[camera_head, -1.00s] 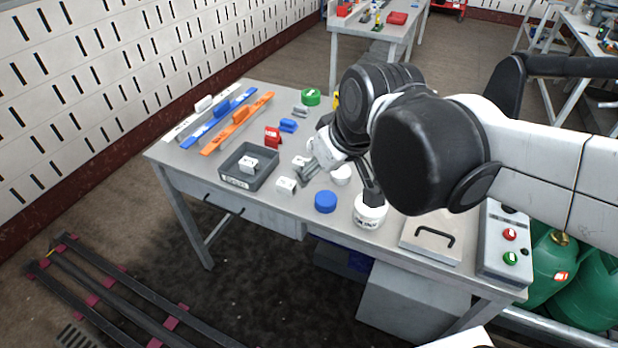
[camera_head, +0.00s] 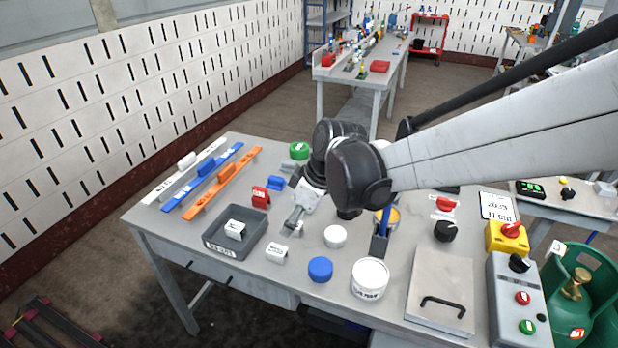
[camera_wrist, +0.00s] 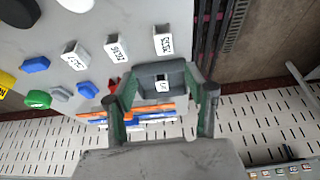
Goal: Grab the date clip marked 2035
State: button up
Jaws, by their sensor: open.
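Several white date clips with dark print stand on the grey table. In the wrist view, one clip (camera_wrist: 163,42) is nearest the table edge, with a second (camera_wrist: 116,47) and a third (camera_wrist: 74,55) to its left. Their print is too small to read surely. The edge clip also shows in the head view (camera_head: 276,253); my arm hides others there. Another white clip (camera_wrist: 162,87) sits in the dark grey tray (camera_head: 219,248). My gripper (camera_head: 292,226) is open and empty, above the table right of the tray. In the wrist view, its fingers (camera_wrist: 160,80) frame the tray.
Orange (camera_head: 222,184), blue and white rails lie at the table's left. A red clip (camera_head: 261,197) and blue clips lie behind the tray. A blue cap (camera_head: 320,269), white tub (camera_head: 369,279) and metal lid plate (camera_head: 437,293) stand to the right.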

jog(key=b, duration=0.1)
send_near(277, 250)
jog(key=x, duration=0.2)
jog(key=w+x, duration=0.1)
jog(key=x, duration=0.2)
jog(key=shift+s+b+x, duration=0.15)
jog(key=shift+b+x, duration=0.05)
jog(key=shift+x, duration=1.15)
jog(key=shift+s+b+x, duration=0.15)
jog(key=shift+x, duration=1.2)
jog(key=shift+s, duration=0.1)
jog(key=c, duration=1)
